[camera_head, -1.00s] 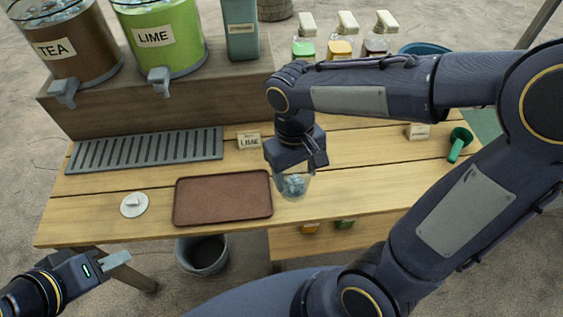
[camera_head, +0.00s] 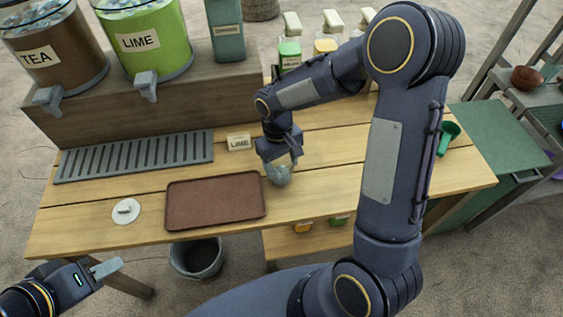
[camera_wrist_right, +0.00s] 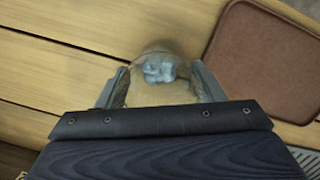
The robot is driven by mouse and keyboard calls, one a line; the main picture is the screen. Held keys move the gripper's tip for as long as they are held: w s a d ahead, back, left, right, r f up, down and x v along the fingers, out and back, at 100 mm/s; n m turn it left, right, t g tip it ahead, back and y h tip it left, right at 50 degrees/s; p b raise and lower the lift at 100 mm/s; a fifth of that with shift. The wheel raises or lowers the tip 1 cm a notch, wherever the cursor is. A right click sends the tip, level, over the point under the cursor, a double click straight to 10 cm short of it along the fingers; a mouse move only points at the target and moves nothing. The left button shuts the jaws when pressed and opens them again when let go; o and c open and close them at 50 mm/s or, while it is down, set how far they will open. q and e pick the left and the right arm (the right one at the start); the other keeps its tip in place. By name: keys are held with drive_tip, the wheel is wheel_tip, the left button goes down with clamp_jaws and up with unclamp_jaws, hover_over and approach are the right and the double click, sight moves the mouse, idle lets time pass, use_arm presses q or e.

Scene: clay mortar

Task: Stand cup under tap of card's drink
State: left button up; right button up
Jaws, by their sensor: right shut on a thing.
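A clear cup (camera_head: 279,174) with ice in it is between the fingers of my right gripper (camera_head: 281,160), just right of the brown tray. In the right wrist view the cup (camera_wrist_right: 160,72) sits between both fingertips of the gripper (camera_wrist_right: 160,88). A card (camera_head: 239,142) reading LIME stands on the table behind the tray. The green LIME dispenser (camera_head: 158,45) has a grey tap (camera_head: 146,84). The brown TEA dispenser (camera_head: 55,62) has its own tap (camera_head: 48,97). A slotted grey drip grate (camera_head: 135,156) lies below the taps. My left gripper (camera_head: 106,268) is off the table's front left; its finger gap is unclear.
The brown tray (camera_head: 216,201) lies empty at the front of the table. A white lid (camera_head: 125,211) lies left of it. Bottles (camera_head: 290,53) stand at the back, and a green scoop (camera_head: 448,137) is at the right. The grate is clear.

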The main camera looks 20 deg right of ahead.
drive_tip(key=o, duration=0.6)
drive_tip(key=shift+f, duration=0.15)
drive_tip(key=shift+c, duration=0.2)
drive_tip(key=o, duration=0.4)
drive_tip(key=shift+o, duration=0.2)
